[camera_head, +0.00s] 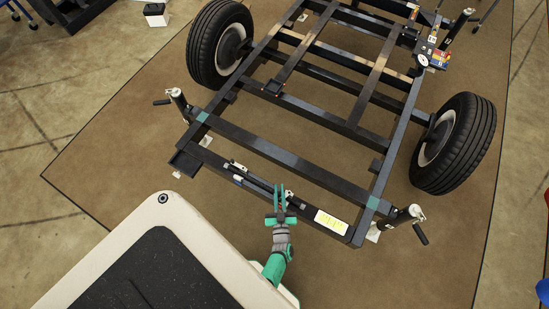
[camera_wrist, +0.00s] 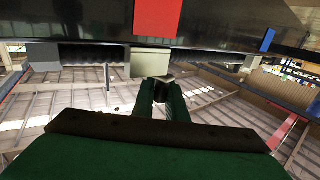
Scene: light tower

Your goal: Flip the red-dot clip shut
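My gripper (camera_head: 279,192) reaches up to the front beam (camera_head: 300,207) of a black trailer frame. In the wrist view its two green fingers (camera_wrist: 162,92) stand close together. A small dark piece shows at their tips; I cannot tell whether they grip it. A red patch (camera_wrist: 157,18) is on the dark beam above the fingers, with a cream block (camera_wrist: 151,62) just below it. A small pale fitting (camera_head: 238,166) sits on the beam left of my gripper, and another (camera_head: 289,193) is beside the fingertips. No round red dot or clip state is clear.
A yellow-and-white label (camera_head: 331,222) is on the beam to the right. Jacks with crank handles stand at the left (camera_head: 180,104) and right (camera_head: 406,217) front corners. A blue mark (camera_wrist: 267,40) is farther right along the beam. Two tires (camera_head: 218,45) (camera_head: 455,143) flank the frame.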

